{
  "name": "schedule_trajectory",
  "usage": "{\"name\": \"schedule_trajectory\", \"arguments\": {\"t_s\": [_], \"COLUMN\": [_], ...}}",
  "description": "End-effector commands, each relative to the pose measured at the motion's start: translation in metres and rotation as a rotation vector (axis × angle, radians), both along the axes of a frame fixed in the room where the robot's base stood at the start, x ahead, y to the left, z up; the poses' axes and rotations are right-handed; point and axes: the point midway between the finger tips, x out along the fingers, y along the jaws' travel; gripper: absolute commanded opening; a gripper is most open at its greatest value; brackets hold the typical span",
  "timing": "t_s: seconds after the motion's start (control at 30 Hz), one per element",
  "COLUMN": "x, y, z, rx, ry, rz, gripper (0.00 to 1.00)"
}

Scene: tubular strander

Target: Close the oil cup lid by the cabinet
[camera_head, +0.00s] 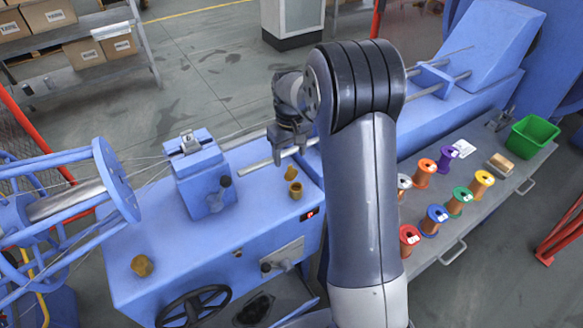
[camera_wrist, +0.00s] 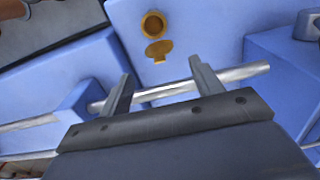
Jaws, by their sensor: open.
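A brass oil cup (camera_head: 296,190) stands on the blue machine top, left of my arm. Its lid (camera_head: 291,173) is swung open on the far side of the cup. In the wrist view the cup (camera_wrist: 153,24) shows its round open mouth, and the lid (camera_wrist: 159,50) lies flipped back beside it, toward my fingers. My gripper (camera_head: 290,150) is open and empty, above the machine beyond the cup. In the wrist view its fingers (camera_wrist: 160,70) are spread apart, with the lid ahead between them; neither finger touches it.
A second brass cup (camera_head: 142,265) stands at the front left of the machine top. A steel rod (camera_head: 262,160) runs behind the open cup and crosses below my fingers in the wrist view. A blue block (camera_head: 202,175) stands to the left. Several spools (camera_head: 437,215) fill the right bench.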

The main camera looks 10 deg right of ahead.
Motion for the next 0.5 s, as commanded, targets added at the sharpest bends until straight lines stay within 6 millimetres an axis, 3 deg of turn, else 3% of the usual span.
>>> {"name": "schedule_trajectory", "arguments": {"t_s": [0.3,0.5], "x": [-0.001,0.0], "y": [0.0,0.0], "z": [-0.058,-0.073], "rx": [0.0,0.0], "ry": [0.004,0.001], "rz": [0.0,0.0], "gripper": [0.62,0.62]}}
